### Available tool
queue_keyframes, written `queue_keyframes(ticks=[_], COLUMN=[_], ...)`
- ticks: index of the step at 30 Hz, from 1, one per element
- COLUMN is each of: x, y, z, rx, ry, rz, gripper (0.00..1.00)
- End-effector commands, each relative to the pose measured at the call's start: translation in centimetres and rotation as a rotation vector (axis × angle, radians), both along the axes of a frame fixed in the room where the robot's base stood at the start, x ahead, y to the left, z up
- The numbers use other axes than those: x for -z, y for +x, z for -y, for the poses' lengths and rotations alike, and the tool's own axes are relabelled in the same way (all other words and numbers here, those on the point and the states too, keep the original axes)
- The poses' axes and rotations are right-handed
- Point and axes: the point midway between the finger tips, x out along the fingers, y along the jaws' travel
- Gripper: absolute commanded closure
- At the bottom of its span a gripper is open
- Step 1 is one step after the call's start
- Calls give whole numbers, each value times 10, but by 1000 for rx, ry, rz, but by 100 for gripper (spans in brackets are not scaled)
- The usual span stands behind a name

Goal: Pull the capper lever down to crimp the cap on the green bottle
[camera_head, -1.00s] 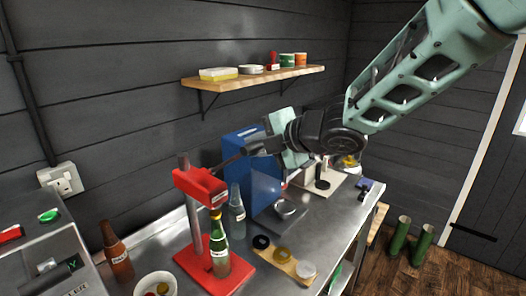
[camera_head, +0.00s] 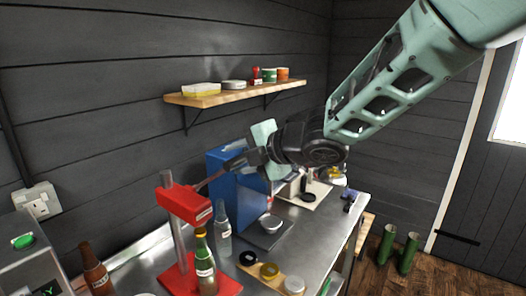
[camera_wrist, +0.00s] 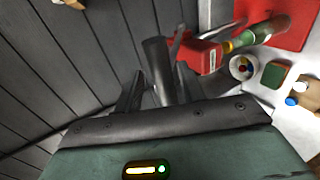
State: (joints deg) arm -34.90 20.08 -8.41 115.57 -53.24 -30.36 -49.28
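The red capper (camera_head: 187,204) stands on the bench, with the green bottle (camera_head: 205,268) upright on its base under the head. In the wrist view the capper head (camera_wrist: 200,57) and green bottle (camera_wrist: 258,34) lie at upper right. The lever (camera_head: 213,180) rises from the head toward my gripper (camera_head: 238,162). In the wrist view a dark cylinder, apparently the lever handle (camera_wrist: 156,58), lies between the two fingers of my gripper (camera_wrist: 160,72). The fingers are close on both sides. Whether they press on it is unclear. The bottle's cap is too small to judge.
A blue box (camera_head: 228,172) stands right behind the capper. A clear bottle (camera_head: 222,232) stands beside the green one. A wooden strip with round pieces (camera_head: 269,271) lies at the front. A wall shelf (camera_head: 235,92) hangs above. Two green cylinders (camera_head: 397,250) stand on the floor.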

Motion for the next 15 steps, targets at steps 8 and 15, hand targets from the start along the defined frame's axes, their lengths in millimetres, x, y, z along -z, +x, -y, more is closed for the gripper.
queue_keyframes(ticks=[8,15], x=[-19,-45], y=[-26,-57], z=[35,74], rx=[2,3], ry=[2,2], rz=[4,6], gripper=[61,61])
